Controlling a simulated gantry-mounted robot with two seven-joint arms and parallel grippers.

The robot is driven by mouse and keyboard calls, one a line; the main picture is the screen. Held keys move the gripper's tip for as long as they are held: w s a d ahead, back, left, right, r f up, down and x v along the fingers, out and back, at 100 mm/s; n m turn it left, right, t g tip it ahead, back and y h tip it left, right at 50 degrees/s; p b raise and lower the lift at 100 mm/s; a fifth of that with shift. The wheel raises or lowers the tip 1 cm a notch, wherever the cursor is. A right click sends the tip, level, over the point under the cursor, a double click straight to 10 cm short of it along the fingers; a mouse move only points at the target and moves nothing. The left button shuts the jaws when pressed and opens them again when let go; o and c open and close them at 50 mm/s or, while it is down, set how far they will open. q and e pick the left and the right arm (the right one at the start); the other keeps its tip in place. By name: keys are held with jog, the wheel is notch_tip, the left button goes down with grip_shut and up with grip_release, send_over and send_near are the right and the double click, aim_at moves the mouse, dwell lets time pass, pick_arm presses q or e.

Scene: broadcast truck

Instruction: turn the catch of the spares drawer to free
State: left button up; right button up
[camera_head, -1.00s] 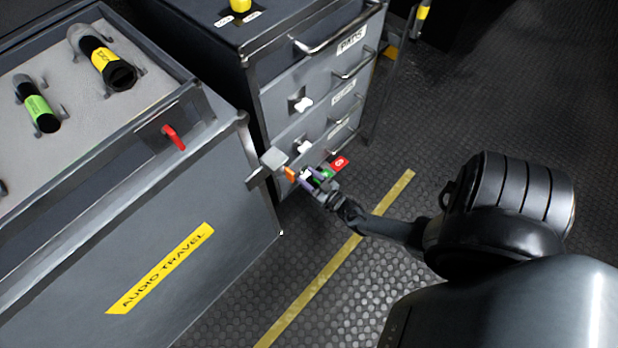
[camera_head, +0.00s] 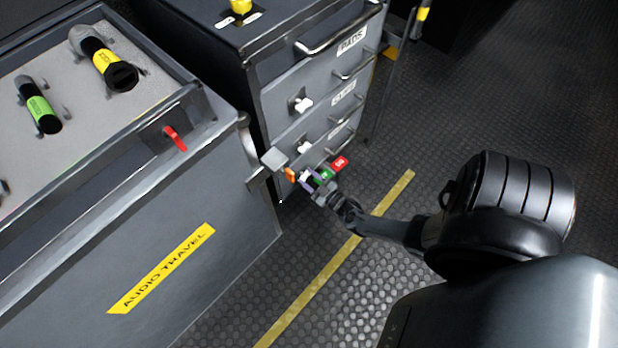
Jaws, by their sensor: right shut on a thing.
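The grey drawer cabinet (camera_head: 270,70) stands at upper centre, with a column of drawers. White catches show on two drawers, one higher (camera_head: 302,104) and one lower (camera_head: 303,148). My right gripper (camera_head: 307,178) is low at the cabinet's front, below the lower white catch, shut on a small part there, apparently a catch. The part is mostly hidden by the fingers. An orange piece (camera_head: 290,174) shows left of the fingers; green (camera_head: 325,174) and red (camera_head: 340,163) markers show right of them. I cannot read which label says spares. My left gripper is not in view.
A grey case marked AUDIO TRAVEL (camera_head: 165,265) with a red lever (camera_head: 174,138) stands close left of the cabinet. Drawer handles (camera_head: 340,35) stick out above my gripper. The patterned floor with a yellow stripe (camera_head: 335,265) is clear to the right.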

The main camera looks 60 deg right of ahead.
jog(key=n, duration=0.6)
jog(key=shift+n, duration=0.3)
jog(key=n, duration=0.4)
jog(key=shift+f, duration=0.1)
jog(key=shift+a+n, duration=0.1)
jog(key=shift+n, duration=0.8)
jog(key=o, duration=1.1)
jog(key=shift+c, duration=0.2)
